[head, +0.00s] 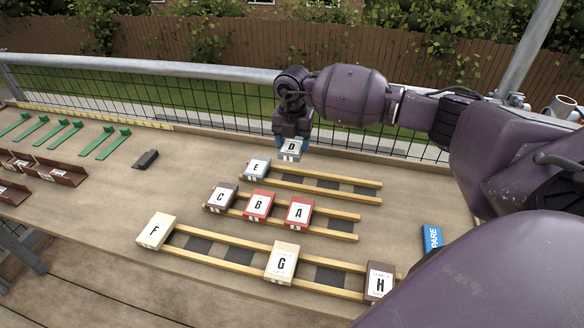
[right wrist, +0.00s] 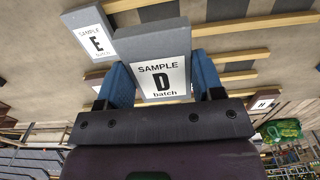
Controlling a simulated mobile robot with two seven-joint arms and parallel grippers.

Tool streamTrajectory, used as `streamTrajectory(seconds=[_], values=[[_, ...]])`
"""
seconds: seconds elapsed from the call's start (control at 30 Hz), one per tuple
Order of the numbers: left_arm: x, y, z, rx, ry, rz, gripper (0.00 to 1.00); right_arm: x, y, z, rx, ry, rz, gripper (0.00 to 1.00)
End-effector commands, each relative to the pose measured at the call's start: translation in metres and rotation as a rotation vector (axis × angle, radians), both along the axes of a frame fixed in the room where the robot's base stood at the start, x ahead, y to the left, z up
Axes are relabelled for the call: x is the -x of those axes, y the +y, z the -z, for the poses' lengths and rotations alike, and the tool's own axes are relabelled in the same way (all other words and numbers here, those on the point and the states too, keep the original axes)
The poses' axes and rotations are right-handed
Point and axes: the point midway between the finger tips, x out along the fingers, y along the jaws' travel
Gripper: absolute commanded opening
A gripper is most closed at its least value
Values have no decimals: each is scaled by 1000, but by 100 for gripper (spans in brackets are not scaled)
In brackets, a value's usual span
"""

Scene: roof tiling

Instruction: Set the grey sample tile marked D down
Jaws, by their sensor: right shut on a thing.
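The grey sample tile marked D (head: 291,148) is in my right gripper (head: 291,140), near the far rack in the head view. In the right wrist view tile D (right wrist: 160,78) sits between the two blue fingers, its label facing the camera. The grey tile E (head: 256,167) lies at the left end of the far rack (head: 330,181); it also shows in the right wrist view (right wrist: 95,42), just left of D. Whether D touches the rack cannot be told. My left gripper is not in view.
The middle rack (head: 335,233) holds tiles C, B and A at its left. The near rack (head: 225,254) holds F, G and H. The far rack has bare dark places right of E. A blue block (head: 432,238) stands at the right.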

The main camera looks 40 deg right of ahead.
Motion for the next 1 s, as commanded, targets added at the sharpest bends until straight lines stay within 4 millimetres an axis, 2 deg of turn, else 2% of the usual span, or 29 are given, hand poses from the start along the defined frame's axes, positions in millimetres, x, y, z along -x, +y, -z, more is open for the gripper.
streamTrajectory(seconds=[0.03, 0.1, 0.43, 0.7, 1.0], values=[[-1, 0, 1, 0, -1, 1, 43, 0, 1, 11, -1, 3, 0, 33], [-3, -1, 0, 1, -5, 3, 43, 0, 0, 21, 0, 1, 0, 33], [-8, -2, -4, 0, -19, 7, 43, 0, 1, 41, -1, 1, 0, 33], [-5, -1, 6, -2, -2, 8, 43, 0, 1, 83, 0, 3, 0, 33], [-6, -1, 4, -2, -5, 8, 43, 0, 0, 87, 0, -1, 0, 33]])
